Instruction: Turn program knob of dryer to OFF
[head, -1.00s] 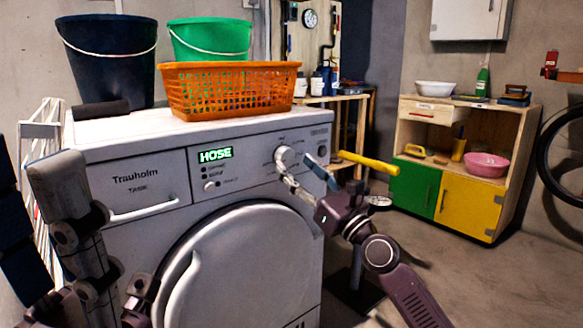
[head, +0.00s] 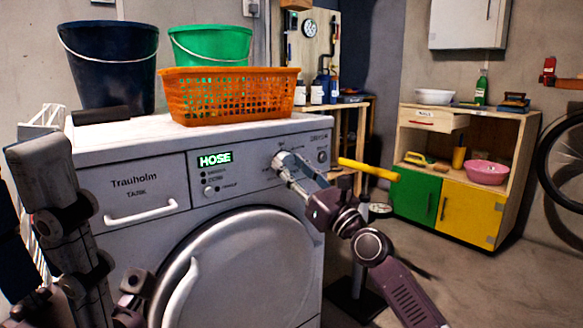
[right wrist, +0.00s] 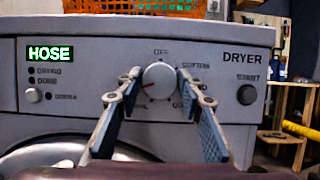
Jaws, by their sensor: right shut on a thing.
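The dryer (head: 150,235) is a white front-loader with a lit green display reading HOSE. Its round white program knob (right wrist: 159,80) shows in the right wrist view, with a red mark pointing left and slightly down. The OFF label (right wrist: 162,51) is printed above the knob. My right gripper (right wrist: 159,74) is shut on the knob, one finger on each side.
An orange basket (head: 230,97), a green bucket (head: 212,45) and a dark blue bucket (head: 108,65) stand on or behind the dryer top. A yellow bar (head: 368,168) shows right of the dryer. A wooden cabinet (head: 420,140) stands farther right, with open floor before it.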

